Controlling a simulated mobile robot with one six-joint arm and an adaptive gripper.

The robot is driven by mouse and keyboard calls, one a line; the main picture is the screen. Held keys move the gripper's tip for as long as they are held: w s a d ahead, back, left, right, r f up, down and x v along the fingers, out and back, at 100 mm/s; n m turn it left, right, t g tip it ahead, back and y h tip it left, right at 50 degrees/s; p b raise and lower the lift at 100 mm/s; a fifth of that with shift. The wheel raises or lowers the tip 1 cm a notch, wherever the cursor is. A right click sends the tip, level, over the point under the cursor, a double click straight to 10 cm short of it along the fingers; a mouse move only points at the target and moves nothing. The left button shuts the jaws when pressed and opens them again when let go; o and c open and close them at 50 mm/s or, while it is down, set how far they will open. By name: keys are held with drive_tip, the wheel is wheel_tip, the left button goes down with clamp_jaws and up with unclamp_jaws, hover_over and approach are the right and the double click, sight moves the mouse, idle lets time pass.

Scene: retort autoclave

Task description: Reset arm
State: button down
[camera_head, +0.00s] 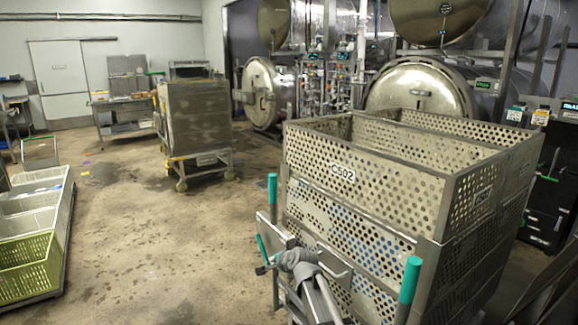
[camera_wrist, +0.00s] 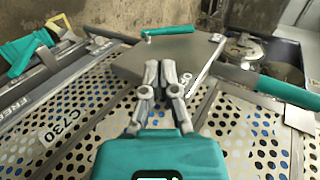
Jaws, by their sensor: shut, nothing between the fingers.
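My gripper (camera_wrist: 160,72) shows in the wrist view with its two grey fingers closed together and nothing between them. It is over a perforated metal panel marked C730 (camera_wrist: 72,113). A flat grey metal plate (camera_wrist: 135,62) with a teal-handled lever (camera_wrist: 168,31) lies just beyond the fingertips; I cannot tell whether they touch it. In the head view my arm reaches up from the bottom edge, in front of the perforated basket marked C502 (camera_head: 375,185). The gripper's fingers cannot be made out clearly there.
Teal-tipped handles (camera_head: 410,280) stand upright at the basket's near side, close to my arm. A metal cart (camera_head: 197,115) stands farther back. Round autoclave doors (camera_head: 420,88) line the back right. Crates (camera_head: 28,262) are at the left. The floor (camera_head: 150,230) between is open.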

drive_tip(key=s+d+f+n+g+h, duration=0.2)
drive_tip(key=s+d+f+n+g, duration=0.15)
drive_tip(key=s+d, duration=0.45)
drive_tip(key=s+d+f+n+g+h, duration=0.2)
drive_tip(key=s+d+n+g, duration=0.3)
drive_tip(key=s, duration=0.6)
drive_tip(key=s+d+f+n+g+h, duration=0.1)
drive_tip(key=s+d+f+n+h, duration=0.15)
drive_tip(key=s+d, duration=0.65)
wheel_tip(320, 180, up, 12)
drive_tip(key=p, duration=1.2)
drive_tip(key=shift+a+f, duration=0.1)
